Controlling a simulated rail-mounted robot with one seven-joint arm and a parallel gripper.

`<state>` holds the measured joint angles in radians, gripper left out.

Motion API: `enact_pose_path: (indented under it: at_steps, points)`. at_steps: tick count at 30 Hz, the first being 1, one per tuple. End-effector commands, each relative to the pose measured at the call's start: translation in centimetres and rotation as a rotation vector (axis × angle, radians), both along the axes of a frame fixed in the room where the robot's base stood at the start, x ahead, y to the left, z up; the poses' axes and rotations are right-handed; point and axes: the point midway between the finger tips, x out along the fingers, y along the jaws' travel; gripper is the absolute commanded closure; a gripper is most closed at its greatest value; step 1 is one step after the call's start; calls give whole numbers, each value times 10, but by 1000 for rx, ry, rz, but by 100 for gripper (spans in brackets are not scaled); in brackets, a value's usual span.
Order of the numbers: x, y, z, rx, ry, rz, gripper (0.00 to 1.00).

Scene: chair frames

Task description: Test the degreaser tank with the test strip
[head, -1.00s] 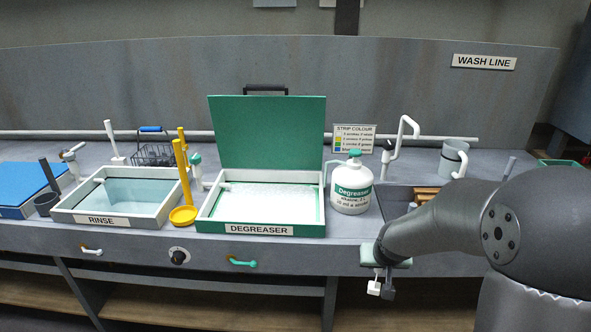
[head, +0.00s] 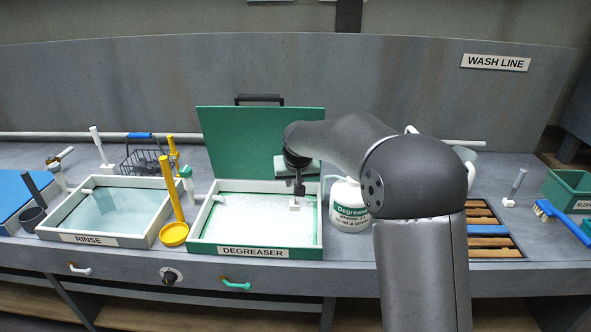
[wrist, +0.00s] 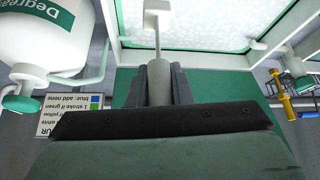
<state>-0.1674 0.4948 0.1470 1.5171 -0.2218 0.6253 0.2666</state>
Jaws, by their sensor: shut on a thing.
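The degreaser tank (head: 203,246) is a pale open tray with a green inner edge and white foam (head: 250,218) on its liquid. Its green lid (head: 235,130) stands up behind it. My gripper (head: 298,185) is over the tank's right part, pointing down. It is shut on the grey handle of the test strip (wrist: 157,80), which also shows as a white piece in the head view (head: 295,205). The strip's white end is over the foam; I cannot tell if it touches the liquid. The strip colour card (wrist: 75,115) shows upside down, partly hidden, in the wrist view.
A white degreaser jug (head: 349,215) stands just right of the tank, partly behind my arm. The rinse tank (head: 52,232) is to the left, with a yellow ladle (head: 173,232) between. A slatted rack (head: 490,242), brush (head: 550,212) and green bin (head: 570,188) are at the right.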

Motion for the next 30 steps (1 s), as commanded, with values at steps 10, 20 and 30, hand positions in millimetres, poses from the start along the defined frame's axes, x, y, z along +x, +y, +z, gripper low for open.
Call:
enact_pose_path:
  at_steps: [10,20,30]
  points:
    - [0,0,-36,0,1,-1,100]
    - [0,-1,-76,0,0,0,100]
    - [0,0,-116,0,0,-1,100]
